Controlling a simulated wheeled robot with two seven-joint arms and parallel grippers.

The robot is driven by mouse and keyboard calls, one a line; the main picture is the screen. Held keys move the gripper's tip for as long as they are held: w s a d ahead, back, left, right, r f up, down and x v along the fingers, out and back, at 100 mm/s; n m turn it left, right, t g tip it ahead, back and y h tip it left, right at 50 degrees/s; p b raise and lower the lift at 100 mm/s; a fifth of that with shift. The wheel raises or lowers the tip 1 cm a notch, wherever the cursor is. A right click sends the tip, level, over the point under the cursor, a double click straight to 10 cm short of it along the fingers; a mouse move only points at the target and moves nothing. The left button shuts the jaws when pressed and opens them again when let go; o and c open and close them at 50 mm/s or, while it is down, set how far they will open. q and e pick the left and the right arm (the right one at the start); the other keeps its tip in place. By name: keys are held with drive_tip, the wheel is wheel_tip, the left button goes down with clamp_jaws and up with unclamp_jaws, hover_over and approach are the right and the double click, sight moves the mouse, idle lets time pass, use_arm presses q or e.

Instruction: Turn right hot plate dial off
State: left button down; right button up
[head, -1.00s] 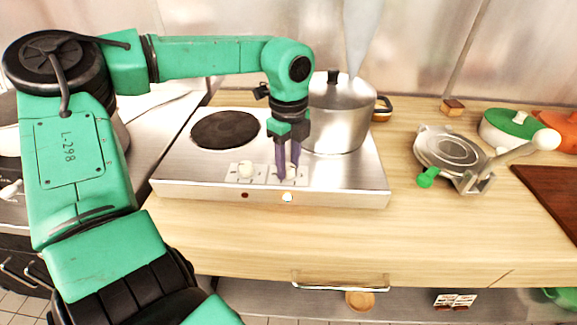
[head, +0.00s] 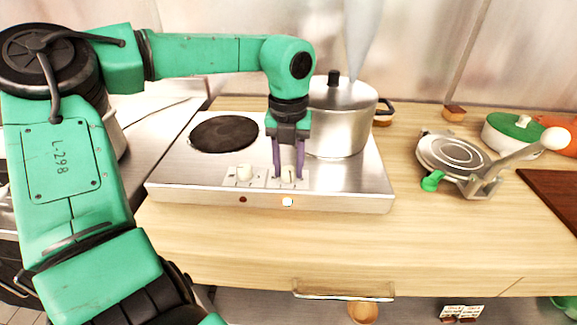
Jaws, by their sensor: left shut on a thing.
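The steel hot plate (head: 340,195) stands on the wooden counter. Its right dial (head: 288,176) is at the front, between the purple fingertips of my left gripper (head: 288,174), which points down and is shut on it. The fingers hide part of this dial. The left dial (head: 244,172) is free beside it. On the front edge, the lamp under the right dial (head: 288,202) is lit bright and the lamp under the left dial (head: 243,199) is dark red. My right gripper is not in view.
A steel pot (head: 340,125) with a lid stands on the right burner, close behind my left gripper. The left burner (head: 223,134) is bare. A round press with a handle (head: 455,155) and a green-lidded pot (head: 512,135) stand to the right. The counter front is clear.

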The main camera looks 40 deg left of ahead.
use_arm(q)
drive_tip(key=m, duration=0.5)
drive_tip(key=shift+r+m, duration=0.1)
drive_tip(key=shift+m, duration=0.2)
drive_tip(key=m, duration=0.5)
drive_tip(key=shift+w+p, duration=0.1)
drive_tip(key=shift+p, duration=0.25)
drive_tip(key=m, duration=0.5)
drive_tip(key=shift+m+p, duration=0.3)
drive_tip(key=shift+m, duration=0.1)
drive_tip(key=m, duration=0.5)
drive_tip(key=shift+m+p, duration=0.3)
drive_tip(key=shift+c, duration=2.3)
unclamp_jaws()
